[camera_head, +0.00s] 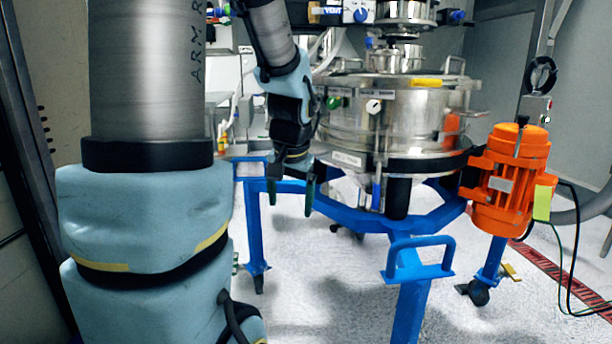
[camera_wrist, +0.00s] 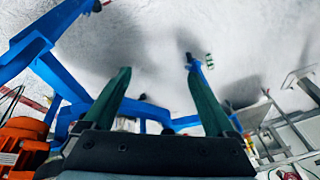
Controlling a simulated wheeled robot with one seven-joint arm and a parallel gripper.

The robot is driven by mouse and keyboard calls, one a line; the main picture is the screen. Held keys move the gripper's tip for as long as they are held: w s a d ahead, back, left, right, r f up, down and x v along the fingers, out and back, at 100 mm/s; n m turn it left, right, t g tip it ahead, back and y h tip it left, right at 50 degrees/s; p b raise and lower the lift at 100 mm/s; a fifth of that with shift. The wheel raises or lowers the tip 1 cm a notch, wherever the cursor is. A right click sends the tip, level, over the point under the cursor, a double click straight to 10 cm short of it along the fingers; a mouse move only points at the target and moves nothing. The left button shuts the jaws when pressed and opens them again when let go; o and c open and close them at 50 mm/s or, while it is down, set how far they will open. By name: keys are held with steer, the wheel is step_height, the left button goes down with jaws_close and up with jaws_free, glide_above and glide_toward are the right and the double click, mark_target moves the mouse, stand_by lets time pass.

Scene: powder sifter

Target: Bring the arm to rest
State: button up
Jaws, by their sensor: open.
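My gripper (camera_head: 291,193) hangs pointing down at the left side of the steel sifter drum (camera_head: 345,118), above the blue frame (camera_head: 350,217). In the wrist view its two green fingers (camera_wrist: 161,95) stand wide apart with nothing between them. Beyond the fingers are the pale floor and blue frame legs. My upper arm fills the left of the head view and hides what is behind it. I cannot tell whether the gripper touches the drum.
An orange motor (camera_head: 510,180) is fixed at the drum's right side, with cables hanging down. A blue handle (camera_head: 418,257) sticks out at the front of the frame. The frame stands on castors (camera_head: 479,292). The pale floor (camera_head: 310,290) in front is clear.

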steer(key=s+a+f+n+g, duration=0.25)
steer(key=s+f, duration=0.35)
steer(key=s, duration=0.3)
step_height(320, 180, up, 18)
steer(key=p, duration=1.8)
steer(key=shift+s+a+r+t+h+p, duration=0.2)
steer(key=shift+s+a+t+h+p, duration=0.15)
steer(key=shift+s+a+h+p, duration=0.05)
